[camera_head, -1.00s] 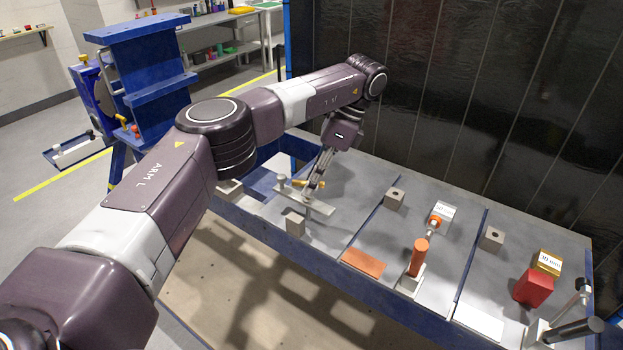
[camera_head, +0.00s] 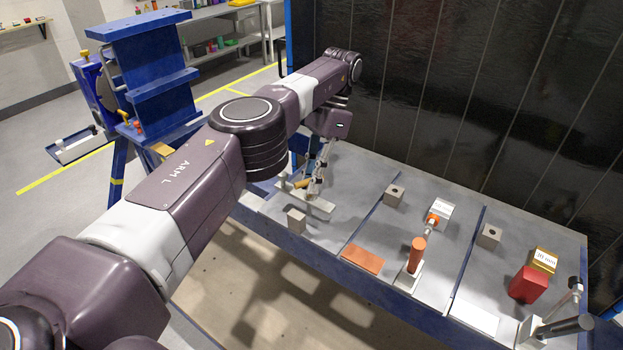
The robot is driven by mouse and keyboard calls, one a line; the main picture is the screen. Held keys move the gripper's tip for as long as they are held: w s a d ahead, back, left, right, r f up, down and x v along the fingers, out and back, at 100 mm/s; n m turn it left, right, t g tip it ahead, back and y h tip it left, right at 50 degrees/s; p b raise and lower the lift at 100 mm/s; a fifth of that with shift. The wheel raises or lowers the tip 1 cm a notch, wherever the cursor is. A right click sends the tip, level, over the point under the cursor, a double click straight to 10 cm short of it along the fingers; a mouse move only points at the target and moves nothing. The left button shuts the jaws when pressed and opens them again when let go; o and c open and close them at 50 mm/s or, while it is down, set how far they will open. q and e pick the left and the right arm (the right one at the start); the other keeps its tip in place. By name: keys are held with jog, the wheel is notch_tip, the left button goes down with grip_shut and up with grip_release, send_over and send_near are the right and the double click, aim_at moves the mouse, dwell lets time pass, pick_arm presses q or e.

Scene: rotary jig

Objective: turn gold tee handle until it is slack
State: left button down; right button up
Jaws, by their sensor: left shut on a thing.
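The gold tee handle (camera_head: 302,183) is on the left section of the blue-edged bench, above a pale metal plate (camera_head: 318,206). Only its left part shows clearly; the rest is hidden by the fingers. My left gripper (camera_head: 315,189) reaches down from above and is shut on the gold tee handle. The fingers are small and partly blurred in this view. My right gripper is not in view.
A grey block (camera_head: 296,221) stands in front of the plate. To the right are an orange-handled clamp (camera_head: 416,255), an orange pad (camera_head: 362,259), a red block (camera_head: 528,285) and a black-handled clamp (camera_head: 563,328). A dark panel (camera_head: 450,100) stands behind the bench.

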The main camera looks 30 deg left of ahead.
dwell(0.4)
pick_arm(q)
jog(key=c, duration=1.9)
grip_release()
